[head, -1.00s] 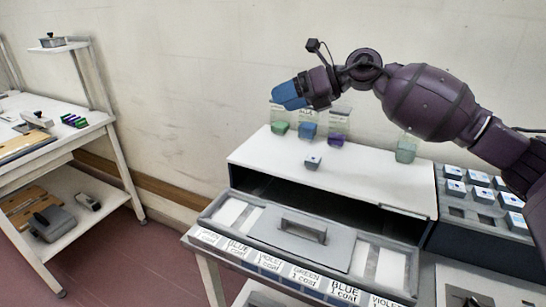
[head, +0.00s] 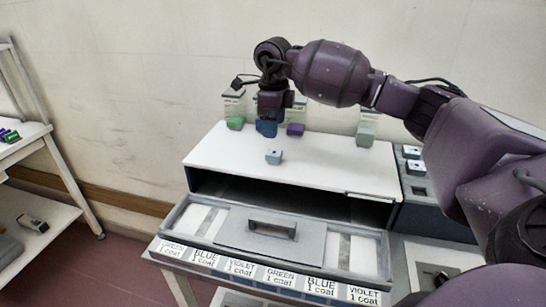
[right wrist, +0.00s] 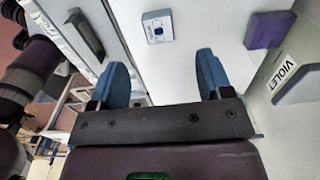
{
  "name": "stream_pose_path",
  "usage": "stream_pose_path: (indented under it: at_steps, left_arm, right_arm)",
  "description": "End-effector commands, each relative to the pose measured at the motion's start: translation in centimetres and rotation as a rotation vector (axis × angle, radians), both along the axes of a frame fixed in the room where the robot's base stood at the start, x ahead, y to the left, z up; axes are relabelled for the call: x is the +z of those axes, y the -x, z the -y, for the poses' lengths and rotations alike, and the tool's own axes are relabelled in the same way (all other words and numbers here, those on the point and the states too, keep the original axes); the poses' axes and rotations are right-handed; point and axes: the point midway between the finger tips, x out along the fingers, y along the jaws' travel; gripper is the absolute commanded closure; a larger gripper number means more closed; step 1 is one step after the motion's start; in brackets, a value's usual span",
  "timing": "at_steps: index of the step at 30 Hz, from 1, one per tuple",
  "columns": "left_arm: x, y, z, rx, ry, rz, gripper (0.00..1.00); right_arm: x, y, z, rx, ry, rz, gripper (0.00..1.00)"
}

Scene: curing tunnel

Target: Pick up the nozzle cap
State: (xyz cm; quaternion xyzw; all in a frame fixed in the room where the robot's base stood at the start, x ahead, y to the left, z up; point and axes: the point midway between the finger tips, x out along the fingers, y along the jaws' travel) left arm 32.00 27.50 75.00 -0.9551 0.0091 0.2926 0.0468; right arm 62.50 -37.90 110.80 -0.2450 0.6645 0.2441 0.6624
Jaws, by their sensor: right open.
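A small pale grey block with a dark blue square on top, which I take for the nozzle cap (head: 274,158), sits on the white top of the cabinet (head: 330,173). In the right wrist view the cap (right wrist: 157,28) lies beyond the fingertips, roughly in line with the gap between them. My right gripper (head: 267,128) points down above the cabinet top, behind the cap in the head view. Its blue fingers (right wrist: 162,62) are wide apart with nothing between them. My left gripper is not in view.
Green (head: 235,123) and violet (head: 296,130) blocks stand along the cabinet's back; a violet one (right wrist: 270,30) shows in the wrist view. A pale green block (head: 366,133) is at the back right. The drawer (head: 350,247) is open in front. The top around the cap is clear.

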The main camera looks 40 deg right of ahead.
Motion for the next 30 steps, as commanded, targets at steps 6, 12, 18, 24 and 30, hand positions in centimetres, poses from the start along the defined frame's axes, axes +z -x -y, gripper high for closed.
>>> stream_pose_path:
  at_steps: [6,12,18,24,30]
  left_arm:
    - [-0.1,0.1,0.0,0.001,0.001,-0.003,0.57]
    - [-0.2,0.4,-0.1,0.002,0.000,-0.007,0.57]
    - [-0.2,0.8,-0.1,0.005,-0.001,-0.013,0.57]
    - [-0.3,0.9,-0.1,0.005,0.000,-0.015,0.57]
    - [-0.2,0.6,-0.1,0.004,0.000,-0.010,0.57]
  right_arm:
    - [-3.0,0.0,-0.1,0.001,-0.002,-0.001,0.28]
    - [-4.1,0.0,-0.1,0.001,-0.001,0.000,0.28]
    - [-6.6,0.0,-0.4,0.000,-0.004,-0.002,0.28]
    - [-8.6,-0.1,-0.4,0.000,-0.002,0.001,0.28]
    - [-8.6,-0.1,-0.4,0.001,-0.001,0.002,0.28]
